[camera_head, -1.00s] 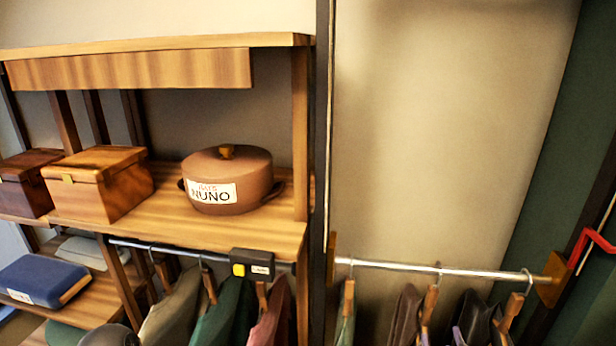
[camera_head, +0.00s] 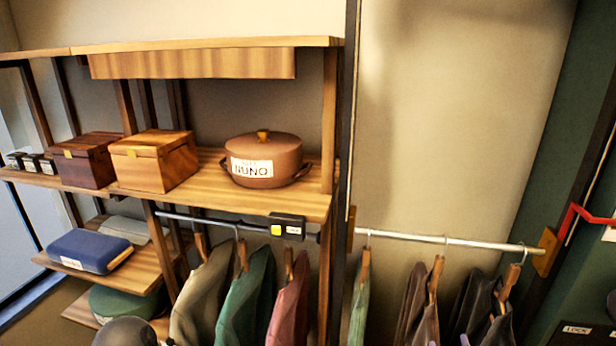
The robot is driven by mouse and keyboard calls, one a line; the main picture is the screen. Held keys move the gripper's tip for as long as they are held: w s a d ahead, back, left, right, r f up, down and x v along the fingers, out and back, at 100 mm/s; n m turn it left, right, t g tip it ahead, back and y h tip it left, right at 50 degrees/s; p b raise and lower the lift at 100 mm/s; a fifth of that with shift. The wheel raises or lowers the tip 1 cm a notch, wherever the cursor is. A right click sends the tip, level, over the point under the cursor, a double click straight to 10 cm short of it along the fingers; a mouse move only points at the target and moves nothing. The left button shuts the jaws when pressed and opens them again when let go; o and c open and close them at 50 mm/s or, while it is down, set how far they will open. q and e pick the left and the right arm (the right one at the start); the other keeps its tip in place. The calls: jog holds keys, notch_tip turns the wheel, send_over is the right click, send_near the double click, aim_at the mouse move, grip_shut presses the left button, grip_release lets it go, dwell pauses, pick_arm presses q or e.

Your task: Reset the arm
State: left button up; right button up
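Neither of my grippers can be made out in the head view. A rounded dark grey shape (camera_head: 127,333) shows at the bottom edge, left of centre, and I cannot tell what it is. The task names no object. A round brown pot labelled NUNO (camera_head: 265,158) stands on the upper shelf with its lid on. A light wooden box (camera_head: 154,160) and a darker wooden box (camera_head: 86,162) stand shut to its left.
Clothes such as a green garment (camera_head: 246,305) hang from a metal rail (camera_head: 450,241) and a dark rail beside the shelf (camera_head: 285,208). A blue case (camera_head: 90,250) lies on a lower shelf. A red bracket (camera_head: 574,219) juts out at the right. The beige wall is bare.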

jog(key=a+f+g+y, duration=0.3)
jog(key=a+f+g, duration=0.15)
jog(key=f, duration=0.75)
jog(key=a+f+g+y, duration=0.2)
jog(key=a+f+g, duration=0.25)
jog(key=f, duration=0.65)
jog(key=s+a+f+g+y, duration=0.1)
jog(key=s+a+f+g, duration=0.3)
jog(key=s+a+f, duration=0.4)
jog(key=s+a+f+g+y, duration=0.2)
jog(key=s+a+f+g, duration=0.15)
jog(key=s+f, duration=0.45)
notch_tip(320, 180, down, 23)
jog(key=w+b, duration=0.2)
jog(key=b, duration=2)
jog(key=shift+d+r, duration=0.15)
